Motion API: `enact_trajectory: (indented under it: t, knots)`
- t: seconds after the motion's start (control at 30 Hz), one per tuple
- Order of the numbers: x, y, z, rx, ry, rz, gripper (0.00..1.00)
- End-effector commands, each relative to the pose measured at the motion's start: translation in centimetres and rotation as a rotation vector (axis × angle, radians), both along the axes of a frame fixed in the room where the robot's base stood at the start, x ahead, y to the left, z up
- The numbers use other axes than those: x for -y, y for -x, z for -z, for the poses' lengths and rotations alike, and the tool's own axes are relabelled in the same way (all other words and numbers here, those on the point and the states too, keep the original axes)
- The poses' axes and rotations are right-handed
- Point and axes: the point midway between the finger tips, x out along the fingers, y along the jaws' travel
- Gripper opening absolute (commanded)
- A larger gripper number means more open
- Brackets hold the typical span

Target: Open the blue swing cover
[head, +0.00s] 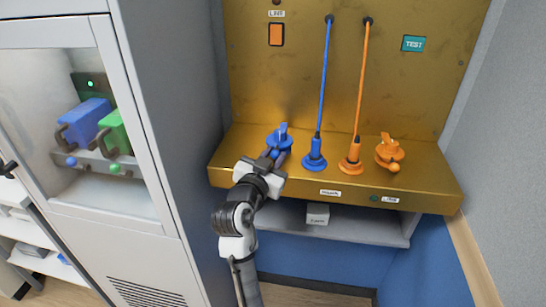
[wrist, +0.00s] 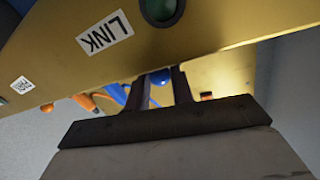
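The blue swing cover (head: 283,137) is at the left end of the gold shelf, with a blue upright piece on top. My gripper (head: 275,154) reaches it from the front left and hides part of it. In the wrist view, my two dark fingers (wrist: 162,82) are close together, with a blue ball knob (wrist: 160,77) filling the narrow gap at their tips. The gripper looks shut on this knob; the exact contact is partly hidden. I cannot tell how far the cover is swung.
A blue plug (head: 314,155) and an orange plug (head: 351,156) on rods stand right of the cover. An orange cover (head: 389,151) is further right. The gold back panel (head: 290,80) rises behind. A grey cabinet (head: 170,80) stands close on the left.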

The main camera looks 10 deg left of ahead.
Motion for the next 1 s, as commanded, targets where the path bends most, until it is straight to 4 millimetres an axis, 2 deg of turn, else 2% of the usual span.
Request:
enact_trajectory:
  t: [0.03,0.1,0.13,0.37,0.73,1.0]
  knots:
    - [0.0,0.0,0.0,0.0,0.0,0.0,0.1]
    - [0.0,0.0,0.0,0.0,0.0,0.0,0.01]
    - [0.0,0.0,0.0,0.0,0.0,0.0,0.0]
    - [-0.2,0.0,0.1,-0.001,0.001,0.006,0.0]
    - [-3.4,-0.6,0.4,-0.001,0.003,0.193,0.0]
    - [-4.2,-0.6,0.0,0.001,0.0,0.26,0.0]
